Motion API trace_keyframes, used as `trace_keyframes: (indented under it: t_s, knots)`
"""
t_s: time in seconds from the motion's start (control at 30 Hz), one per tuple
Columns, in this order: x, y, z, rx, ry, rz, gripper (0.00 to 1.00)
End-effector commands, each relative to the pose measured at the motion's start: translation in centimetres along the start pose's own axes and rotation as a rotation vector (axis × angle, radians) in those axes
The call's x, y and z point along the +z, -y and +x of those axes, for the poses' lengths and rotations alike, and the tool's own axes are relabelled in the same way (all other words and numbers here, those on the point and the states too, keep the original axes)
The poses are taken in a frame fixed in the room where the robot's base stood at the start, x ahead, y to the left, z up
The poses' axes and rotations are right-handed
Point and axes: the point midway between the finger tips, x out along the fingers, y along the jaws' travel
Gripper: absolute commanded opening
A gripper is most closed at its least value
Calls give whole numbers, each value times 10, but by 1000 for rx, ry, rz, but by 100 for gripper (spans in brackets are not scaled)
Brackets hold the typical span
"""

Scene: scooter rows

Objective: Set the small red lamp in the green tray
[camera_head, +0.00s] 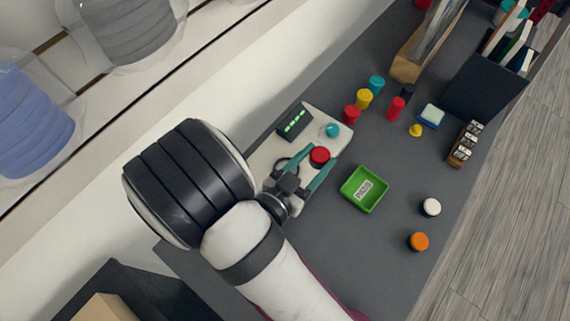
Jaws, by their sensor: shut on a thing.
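The small red lamp (319,155) is a round red piece with a dark lower rim, between the fingertips of my gripper (318,159). The gripper has teal fingers and is shut on the lamp, over the pale panel. The lamp's underside is hidden, so I cannot tell whether it touches the panel. The green tray (350,199) is a shallow square dish with a white label inside. It lies on the dark grey table to the right of and slightly below the gripper in the picture, and holds nothing else that I see.
The pale panel (345,143) carries a green-lit display (294,121) and a teal knob (332,130). Several coloured cylinders stand beyond it, including a red one (351,114). A white cap (431,207) and an orange cap (418,241) stand right of the tray. Table between is clear.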

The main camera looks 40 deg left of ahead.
Motion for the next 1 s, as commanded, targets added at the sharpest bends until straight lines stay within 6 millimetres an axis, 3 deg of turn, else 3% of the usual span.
trace_keyframes:
  t_s: [0.13,0.3,0.53,0.87,0.9,1.0]
  knots:
    - [29,40,-12,-4,0,0,0]
    - [45,62,-18,0,0,-1,0]
    - [80,64,-12,2,0,-3,0]
    - [84,64,-11,1,0,0,0]
    - [84,64,-12,1,0,0,60]
    - [84,64,-12,1,0,0,78]
